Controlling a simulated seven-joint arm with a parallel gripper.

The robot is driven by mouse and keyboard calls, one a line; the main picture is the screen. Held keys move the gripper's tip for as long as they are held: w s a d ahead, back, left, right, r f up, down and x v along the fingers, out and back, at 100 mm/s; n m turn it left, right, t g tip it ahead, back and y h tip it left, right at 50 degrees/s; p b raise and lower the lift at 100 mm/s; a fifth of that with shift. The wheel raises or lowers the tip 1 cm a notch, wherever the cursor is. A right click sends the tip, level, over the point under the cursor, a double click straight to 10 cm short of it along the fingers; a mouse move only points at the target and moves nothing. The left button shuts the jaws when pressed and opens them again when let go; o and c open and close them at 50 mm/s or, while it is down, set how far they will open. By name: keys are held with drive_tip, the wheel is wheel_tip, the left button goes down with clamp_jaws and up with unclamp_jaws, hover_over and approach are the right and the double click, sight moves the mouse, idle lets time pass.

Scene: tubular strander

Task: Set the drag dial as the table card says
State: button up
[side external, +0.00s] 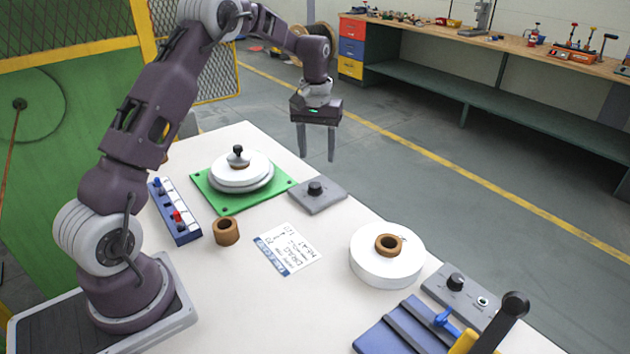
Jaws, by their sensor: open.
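My gripper (320,154) is open and empty, pointing down above the far edge of the table, with its two fingers apart. A black dial on a grey box (316,188) sits on the table below and in front of it, with a clear gap. A second black knob (456,281) is on a grey panel (470,295) at the near right. I cannot tell which is the drag dial, and no pointer setting is readable. The white card (288,248) with a blue strip lies mid-table, its handwriting upside down and too small to read surely.
A white disc stack with a black knob (238,155) stands on a green plate (211,199). A blue switch strip (186,228), a brown ring (226,232), a white spool (378,270) and a black-handled lever (510,308) stand around. Bare table (330,305) shows at the front.

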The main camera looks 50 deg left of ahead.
sight(315, 185)
drive_tip(key=f, duration=0.1)
drive_tip(key=a+f, duration=0.1)
drive_tip(key=f, duration=0.2)
drive_tip(key=shift+w+a, duration=0.4)
wheel_tip(315, 185, down, 7)
drive_tip(key=shift+r, duration=0.2)
clamp_jaws()
